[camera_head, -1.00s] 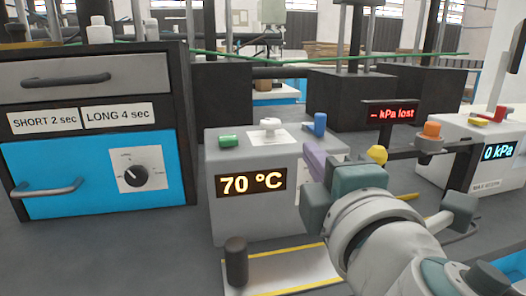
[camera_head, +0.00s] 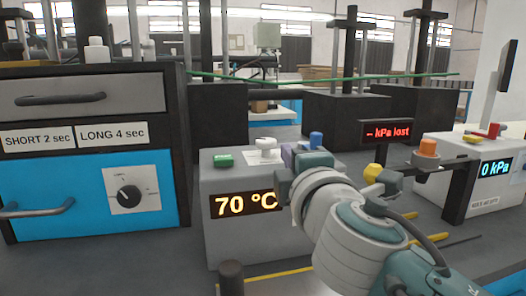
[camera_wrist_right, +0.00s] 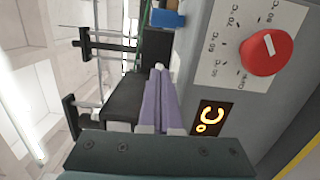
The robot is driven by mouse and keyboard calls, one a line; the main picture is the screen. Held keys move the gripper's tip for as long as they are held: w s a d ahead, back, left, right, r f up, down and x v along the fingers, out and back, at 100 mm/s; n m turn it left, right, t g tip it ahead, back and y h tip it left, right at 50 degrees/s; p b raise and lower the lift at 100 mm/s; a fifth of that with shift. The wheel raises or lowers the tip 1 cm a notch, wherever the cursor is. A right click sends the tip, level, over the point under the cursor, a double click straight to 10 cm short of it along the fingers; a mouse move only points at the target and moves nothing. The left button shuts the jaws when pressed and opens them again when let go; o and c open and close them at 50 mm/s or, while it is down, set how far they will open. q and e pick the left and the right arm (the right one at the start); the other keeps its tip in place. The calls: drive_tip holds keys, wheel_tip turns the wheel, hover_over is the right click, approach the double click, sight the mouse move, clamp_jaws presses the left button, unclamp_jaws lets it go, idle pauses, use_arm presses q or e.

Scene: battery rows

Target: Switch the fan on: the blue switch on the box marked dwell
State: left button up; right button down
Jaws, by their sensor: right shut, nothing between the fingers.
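A grey box (camera_head: 240,190) with a lit 70 °C display stands in the middle of the head view. I cannot read the word dwell on any box. My right gripper (camera_head: 288,153), with purple fingers, is shut and empty at the box's right side, hiding part of it. In the right wrist view the shut fingers (camera_wrist_right: 160,75) point up toward a blue block (camera_wrist_right: 167,17), apart from it. My left gripper is not in view.
A cabinet (camera_head: 85,95) marked SHORT 2 sec and LONG 4 sec stands left, with a dial. A 0 kPa box (camera_head: 475,165) stands far right.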

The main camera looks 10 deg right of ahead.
drive_tip(key=shift+w, duration=0.9)
drive_tip(key=d, duration=0.2)
drive_tip(key=shift+w+d+r+p, duration=0.1)
drive_tip(key=shift+w+d+p, duration=0.05)
drive_tip(key=shift+d+p, duration=0.2)
drive_tip(key=shift+w+d, duration=0.1)
drive_tip(key=shift+d, duration=0.6)
drive_tip(key=shift+d+n+y, duration=0.3)
drive_tip(key=shift+y, duration=0.2)
